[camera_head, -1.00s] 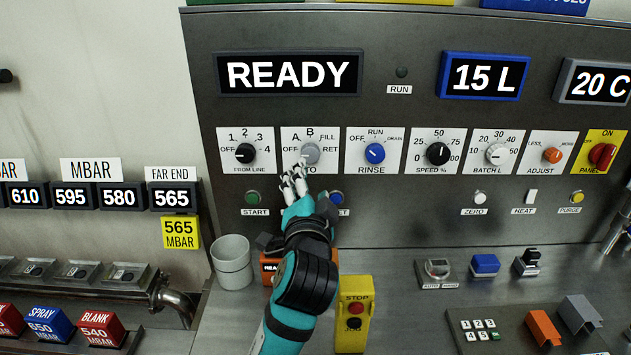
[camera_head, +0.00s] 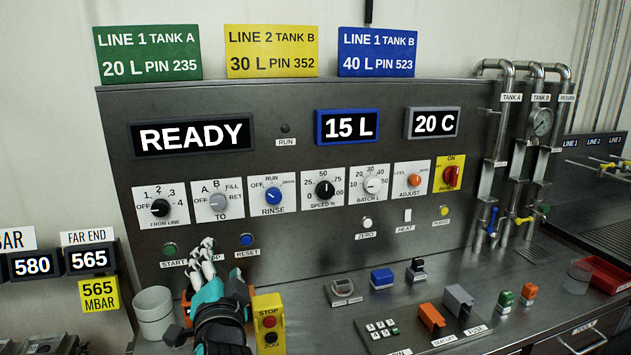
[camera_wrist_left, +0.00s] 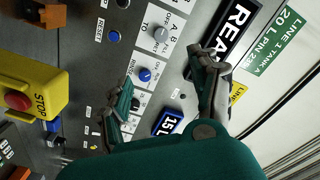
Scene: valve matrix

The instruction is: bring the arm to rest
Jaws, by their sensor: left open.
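My left gripper (camera_head: 203,258) is in the head view, in front of the lower panel edge, between the green START button (camera_head: 170,249) and the blue RESET button (camera_head: 246,240). Its jaws are open and empty. In the left wrist view the two fingers (camera_wrist_left: 165,95) stand apart, with the panel and the blue RINSE knob (camera_wrist_left: 145,75) beyond them. The grey TO knob (camera_head: 218,202) is above the gripper and apart from it. The display (camera_head: 191,136) reads READY. My right gripper is not in view.
A yellow STOP/JOG box (camera_head: 269,322) stands just right of my left arm, and a grey cup (camera_head: 154,312) just left. Switch blocks (camera_head: 382,278) and orange and grey covers (camera_head: 431,316) sit on the bench to the right. Pipes (camera_head: 512,150) rise at the far right.

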